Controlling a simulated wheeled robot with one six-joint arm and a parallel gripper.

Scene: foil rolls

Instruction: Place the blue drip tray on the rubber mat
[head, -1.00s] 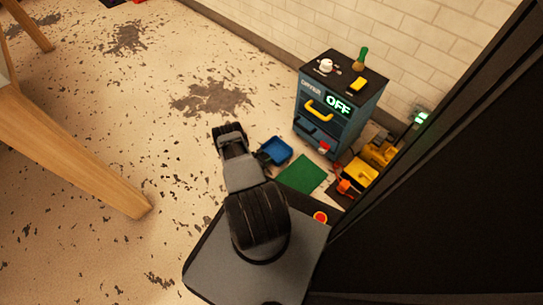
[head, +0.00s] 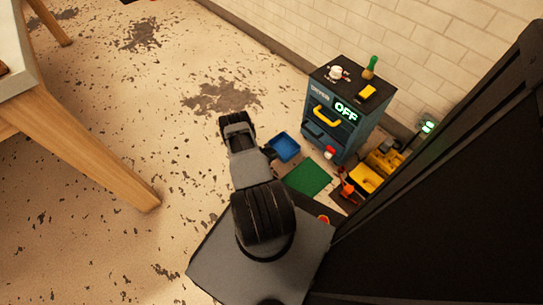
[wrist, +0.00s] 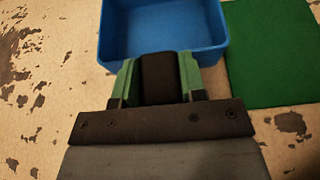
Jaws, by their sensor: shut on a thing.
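The blue drip tray (head: 285,148) is a shallow open box, empty where I can see inside. In the head view my gripper (head: 269,151) is mostly hidden behind my arm, at the tray's left side. The green rubber mat (head: 308,179) lies flat and bare on the floor. The mat also fills the right of the wrist view (wrist: 270,55), beside the tray. The tray appears slightly above the floor, but its exact height is unclear.
A dark blue cabinet (head: 335,115) with a yellow handle and an OFF display stands behind the mat. Yellow bins (head: 366,177) and red items (head: 347,189) sit right of the mat. A wooden table (head: 80,140) is at left. Floor between is clear.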

